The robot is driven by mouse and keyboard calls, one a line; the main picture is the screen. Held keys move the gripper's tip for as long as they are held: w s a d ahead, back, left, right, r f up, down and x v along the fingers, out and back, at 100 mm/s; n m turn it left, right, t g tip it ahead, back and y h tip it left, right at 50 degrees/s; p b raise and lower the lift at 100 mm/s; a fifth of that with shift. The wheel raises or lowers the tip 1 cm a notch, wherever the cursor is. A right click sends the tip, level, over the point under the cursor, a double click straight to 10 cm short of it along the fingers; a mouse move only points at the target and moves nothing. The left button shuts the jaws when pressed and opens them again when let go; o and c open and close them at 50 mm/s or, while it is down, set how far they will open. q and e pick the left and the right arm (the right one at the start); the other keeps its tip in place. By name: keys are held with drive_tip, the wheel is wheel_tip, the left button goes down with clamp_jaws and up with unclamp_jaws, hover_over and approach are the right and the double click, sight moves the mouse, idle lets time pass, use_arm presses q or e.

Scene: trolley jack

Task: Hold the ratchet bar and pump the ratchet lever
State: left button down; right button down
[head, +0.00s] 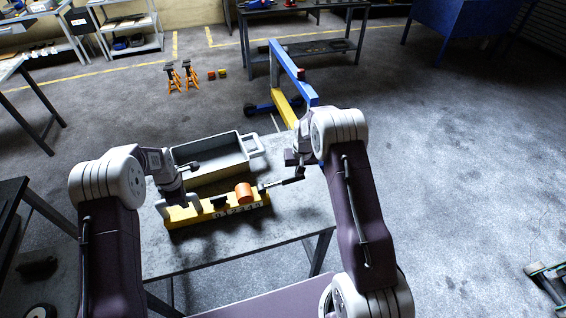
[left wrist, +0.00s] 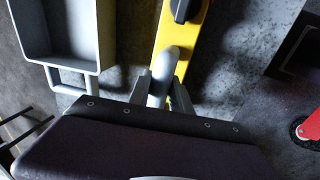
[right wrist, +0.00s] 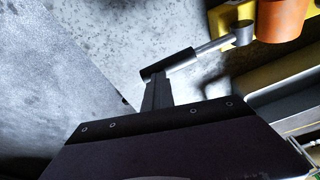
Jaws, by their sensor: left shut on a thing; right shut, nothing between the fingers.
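The yellow ratchet bar (head: 232,210) lies on the grey table, with number marks and an orange drum (head: 243,192) on it. It also shows in the left wrist view (left wrist: 192,40). My left gripper (left wrist: 160,88) is shut on the grey handle (left wrist: 164,66) at the bar's left end. The ratchet lever (head: 291,182), a grey rod with a black grip, sticks out to the right from beside the drum. My right gripper (right wrist: 157,85) is shut and empty, its fingertips at the lever's black grip (right wrist: 168,64); I cannot tell whether they touch.
A grey tray (head: 215,172) with a handle stands behind the bar on the table (head: 285,225). The right part of the tabletop is clear. A blue and yellow hoist (head: 290,75) stands on the floor beyond. A dark bench (head: 15,205) is at the left.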

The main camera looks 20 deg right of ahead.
drive_tip(key=r, duration=0.4)
drive_tip(key=shift+w+r, duration=0.3)
drive_tip(key=shift+w, duration=0.05)
wheel_tip(320, 180, up, 8)
drive_tip(key=s+d, duration=0.2)
drive_tip(key=shift+d+r, duration=0.25)
drive_tip(key=shift+d, duration=0.15)
use_arm(q)
drive_tip(key=shift+d, duration=0.15)
drive_tip(key=shift+a, duration=0.2)
use_arm(e)
drive_tip(key=a+r+h, duration=0.1)
drive_tip(key=a+r, duration=0.2)
drive_tip(key=a, duration=0.4)
drive_tip(key=a+r+h, duration=0.2)
drive_tip(key=a+r, duration=0.1)
drive_tip(key=a, duration=0.4)
drive_tip(key=shift+a+r, duration=0.25)
drive_tip(key=shift+r, duration=0.05)
